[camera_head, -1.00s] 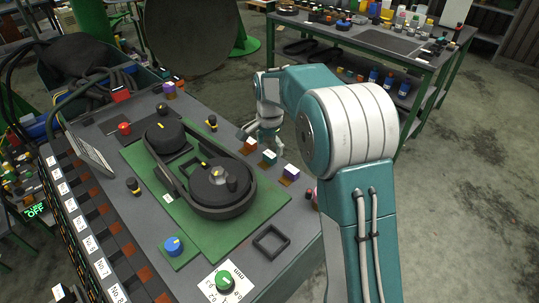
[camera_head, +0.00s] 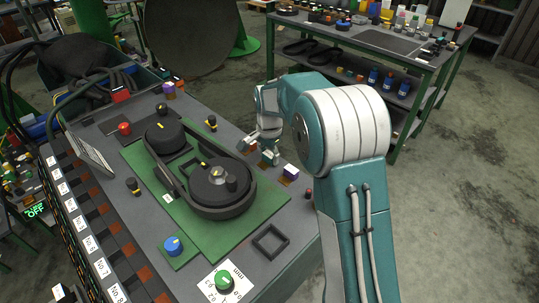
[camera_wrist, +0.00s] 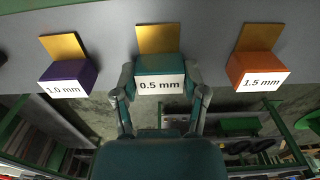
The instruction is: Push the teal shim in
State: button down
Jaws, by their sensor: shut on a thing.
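The teal shim (camera_wrist: 160,65), a teal block with a "0.5 mm" label and a brass-coloured plate, sits at the edge of the grey machine top in the wrist view. My gripper (camera_wrist: 161,92) is shut on its block, with one finger on each side. The plate points away from my gripper and lies over the grey surface. In the head view my gripper (camera_head: 268,156) is at the right edge of the machine top, and it mostly hides the teal shim there.
A purple "1.0 mm" shim (camera_wrist: 68,77) is left of my gripper and an orange "1.5 mm" shim (camera_wrist: 256,68) is right, both apart from my fingers. The black belt and pulleys (camera_head: 215,185) stand on the green plate. A workbench (camera_head: 390,45) stands behind.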

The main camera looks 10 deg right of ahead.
aim_at(261, 167)
jog(key=shift+s+a+f, duration=0.1)
jog(key=shift+s+a, duration=0.3)
jog(key=shift+a, duration=0.2)
jog(key=shift+s+a, duration=0.4)
jog(key=shift+a, duration=0.15)
jog(key=shift+c, duration=1.5)
grip_release()
jog(key=shift+o, duration=0.9)
jog(key=shift+a, duration=0.15)
jog(key=shift+r, duration=0.2)
notch_tip(261, 167, up, 12)
jog(key=shift+f, duration=0.25)
